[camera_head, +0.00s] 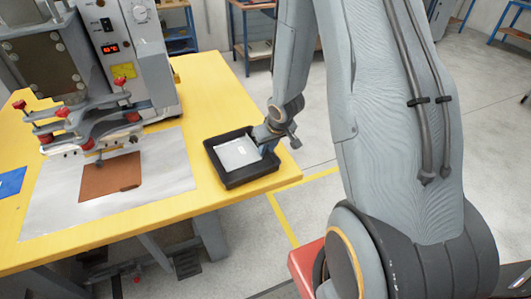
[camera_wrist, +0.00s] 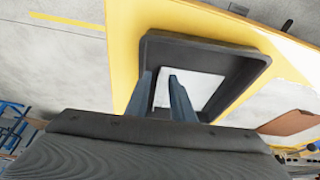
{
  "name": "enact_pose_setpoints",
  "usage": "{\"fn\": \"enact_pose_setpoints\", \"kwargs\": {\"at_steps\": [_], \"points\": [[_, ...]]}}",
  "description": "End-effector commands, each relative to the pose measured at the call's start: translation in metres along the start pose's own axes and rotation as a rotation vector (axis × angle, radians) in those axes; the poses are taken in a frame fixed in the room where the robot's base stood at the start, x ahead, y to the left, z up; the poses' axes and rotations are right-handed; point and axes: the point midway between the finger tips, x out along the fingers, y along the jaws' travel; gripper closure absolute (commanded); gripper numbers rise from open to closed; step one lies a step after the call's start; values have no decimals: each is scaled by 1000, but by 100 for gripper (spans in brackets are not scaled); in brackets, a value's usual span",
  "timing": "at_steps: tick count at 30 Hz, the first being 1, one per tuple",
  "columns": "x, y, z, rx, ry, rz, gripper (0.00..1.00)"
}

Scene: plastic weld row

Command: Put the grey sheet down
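The light grey sheet (camera_head: 237,153) lies in a black tray (camera_head: 252,178) on the right part of the yellow table. In the wrist view the sheet (camera_wrist: 203,88) shows inside the tray (camera_wrist: 205,46), partly behind my fingers. My gripper (camera_head: 268,148) is low at the tray's right side, reaching over its rim. In the wrist view the two fingers of my gripper (camera_wrist: 161,76) stand apart, with their tips over the near part of the sheet. I see nothing clamped between them; whether the tips touch the sheet is not clear.
A press machine (camera_head: 135,60) with red knobs stands at the left. A brown sheet (camera_head: 110,177) lies on a pale mat (camera_head: 165,185) under it. A blue item (camera_head: 11,182) lies at the far left. The table (camera_head: 225,95) is bare behind the tray.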

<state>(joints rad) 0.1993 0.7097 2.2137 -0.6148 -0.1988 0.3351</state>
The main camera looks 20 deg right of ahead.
Motion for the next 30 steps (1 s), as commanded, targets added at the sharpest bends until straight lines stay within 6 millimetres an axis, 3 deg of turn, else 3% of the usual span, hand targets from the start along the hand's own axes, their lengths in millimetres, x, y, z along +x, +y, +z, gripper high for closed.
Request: {"fn": "enact_pose_setpoints", "kwargs": {"at_steps": [1, 6, 17, 23, 30], "points": [[-14, 0, -1, -1, 3, 0, 78], [-46, 0, -1, 0, 1, 1, 78], [-83, -2, -2, 2, -6, 23, 78], [-145, -17, 8, 26, -59, 100, 78], [-220, -63, 52, 73, -170, 89, 78]]}}
